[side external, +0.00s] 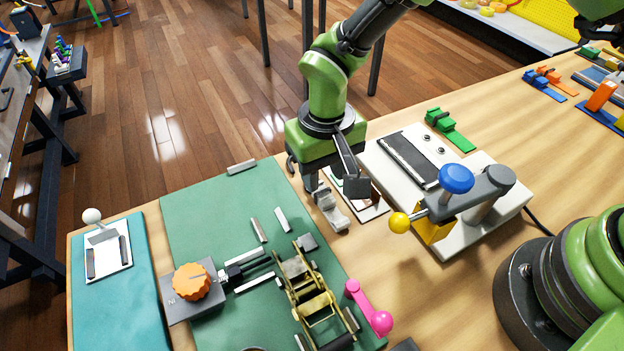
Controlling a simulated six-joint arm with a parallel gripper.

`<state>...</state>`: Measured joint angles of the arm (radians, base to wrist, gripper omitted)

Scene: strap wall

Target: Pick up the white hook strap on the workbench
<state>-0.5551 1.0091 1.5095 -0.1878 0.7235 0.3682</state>
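The white hook strap (334,216) lies on the workbench, just right of the green mat, with its hook-like end pointing up toward my gripper. My gripper (322,186) points down right above the upper end of the strap. A finger shows at the left, and a black block on a bracket hides part of the gripper on the right. I cannot tell whether the fingers are around the strap, touching it or apart from it.
A green mat (200,200) holds an orange-knobbed device (192,282), a brass ratchet frame (310,295) and small grey bars. A pink lever (370,308) stands in front. A white press with a blue knob (456,178) stands close at right. Green (450,128) and blue-orange straps lie farther right.

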